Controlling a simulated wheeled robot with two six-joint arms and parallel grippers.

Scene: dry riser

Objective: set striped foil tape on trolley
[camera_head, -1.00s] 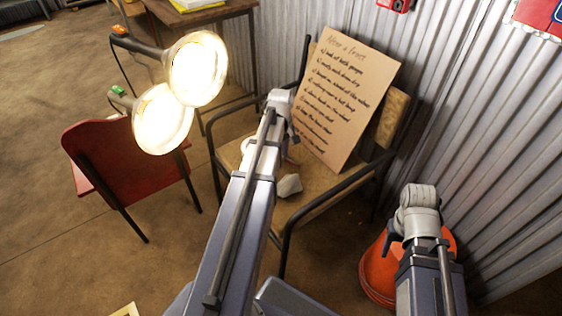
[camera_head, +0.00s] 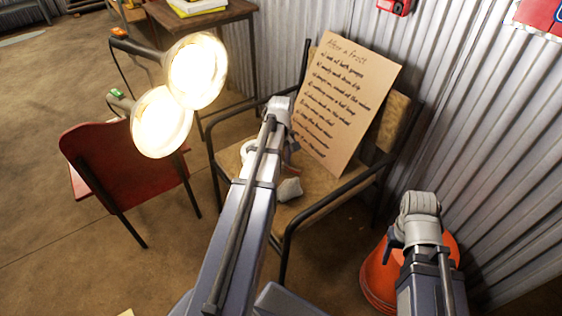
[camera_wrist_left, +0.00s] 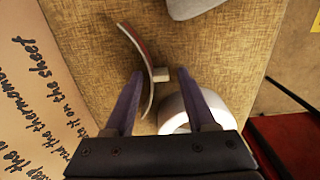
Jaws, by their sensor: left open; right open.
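A white roll (camera_wrist_left: 218,104) lies on the chair seat (camera_wrist_left: 85,45) in the left wrist view; it also shows as a pale ring (camera_head: 249,148) beside my left arm in the head view. I cannot make out stripes on it. My left gripper (camera_wrist_left: 160,82) is open above the seat, its right finger overlapping the roll in the picture, with nothing held. In the head view the left gripper is mostly hidden behind its arm. My right gripper (camera_head: 393,243) is mostly hidden by its own wrist, near an orange bucket. I see no trolley.
A curved reddish strip (camera_wrist_left: 135,52) and a pale lump (camera_head: 290,188) lie on the seat. A handwritten board (camera_head: 345,100) leans on the chair. Two lit lamps (camera_head: 160,122), a red chair (camera_head: 125,180) and the orange bucket (camera_head: 378,275) stand around.

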